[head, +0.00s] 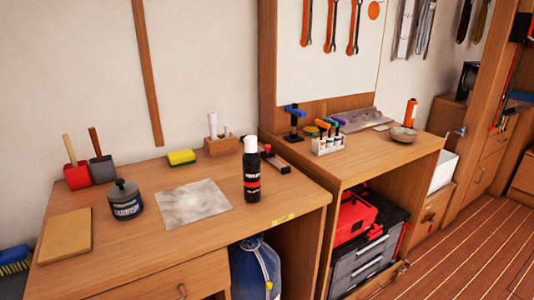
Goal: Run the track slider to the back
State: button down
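No part is plainly recognisable as the track slider. A short dark bar with a red part (275,160) lies at the right back of the left bench, partly behind a black bottle (252,175); I cannot tell whether it is the track. A black upright fitting with a blue top (294,122) stands at the left of the right bench. A flat grey metal piece (352,119) lies at the back of that bench. My gripper is not in view.
The left bench (165,243) holds a dark tin (125,200), a grey sheet (195,201), a wooden board (66,236) and a yellow sponge (181,157). On the right bench are a white rack (328,145) and a bowl (403,134). Floor (470,260) is clear at right.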

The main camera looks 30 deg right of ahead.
aim_at(264, 155)
jog(key=i+l+z, duration=0.3)
jog(key=l, duration=0.15)
jog(key=i+l+z, duration=0.3)
jog(key=l, duration=0.15)
jog(key=i, duration=0.7)
